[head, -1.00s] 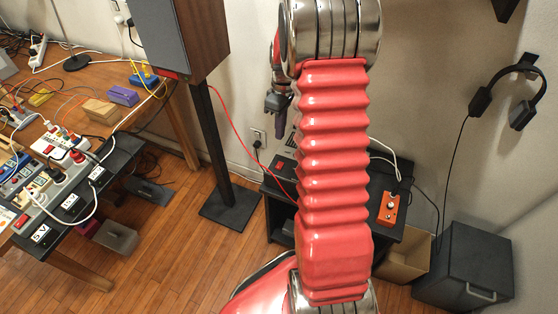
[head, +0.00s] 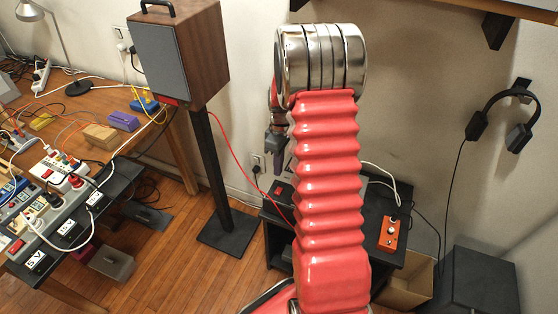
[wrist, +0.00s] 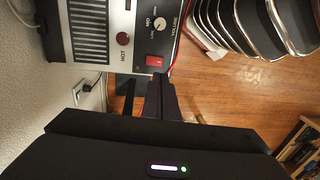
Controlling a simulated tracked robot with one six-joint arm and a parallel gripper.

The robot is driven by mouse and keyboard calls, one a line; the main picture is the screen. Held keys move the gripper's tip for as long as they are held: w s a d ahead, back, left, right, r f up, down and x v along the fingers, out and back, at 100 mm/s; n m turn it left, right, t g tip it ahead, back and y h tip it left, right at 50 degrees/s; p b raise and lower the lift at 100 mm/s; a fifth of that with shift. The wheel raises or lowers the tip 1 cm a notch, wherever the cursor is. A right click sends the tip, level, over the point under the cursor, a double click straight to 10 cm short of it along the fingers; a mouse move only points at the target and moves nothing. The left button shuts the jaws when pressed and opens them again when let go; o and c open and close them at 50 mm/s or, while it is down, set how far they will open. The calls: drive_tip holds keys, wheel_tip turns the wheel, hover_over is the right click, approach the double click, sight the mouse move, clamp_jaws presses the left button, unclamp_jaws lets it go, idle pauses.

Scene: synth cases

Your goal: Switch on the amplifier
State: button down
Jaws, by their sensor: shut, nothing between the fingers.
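In the wrist view the amplifier's grey front panel (wrist: 128,14) is at the top, with a black grille, a dark red lamp marked HOT and a white knob. Its red rocker switch (wrist: 154,59) sits near the panel's lower edge; I cannot tell which way it is tipped. My gripper (wrist: 158,76) is shut and empty, its tip just below the switch in the picture; contact cannot be told. In the head view my gripper (head: 278,160) hangs left of my red arm, pointing down above the black side table (head: 270,219). My arm hides much of that table.
An orange box (head: 390,232) with knobs stands on the side table's right end. A speaker (head: 180,55) stands at left, a red cable running from it. A workbench (head: 100,75) with power strips is farther left. Headphones (head: 518,137) hang on the right wall.

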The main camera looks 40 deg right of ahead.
sight(277, 192)
drive_tip(key=f, duration=0.6)
drive_tip(key=a+f, duration=0.1)
drive_tip(key=f, duration=0.2)
drive_tip(key=shift+s+f, duration=0.25)
drive_tip(key=shift+s, duration=0.05)
drive_tip(key=shift+s+a+f, duration=0.5)
drive_tip(key=shift+a+f, duration=0.1)
drive_tip(key=shift+f, duration=0.1)
drive_tip(key=shift+w+d, duration=0.1)
drive_tip(key=shift+w, duration=0.05)
drive_tip(key=shift+w+d+r, duration=0.15)
drive_tip(key=shift+w+d, duration=0.1)
drive_tip(key=shift+d, duration=0.15)
drive_tip(key=shift+w+d+r, duration=0.1)
drive_tip(key=shift+d, duration=0.15)
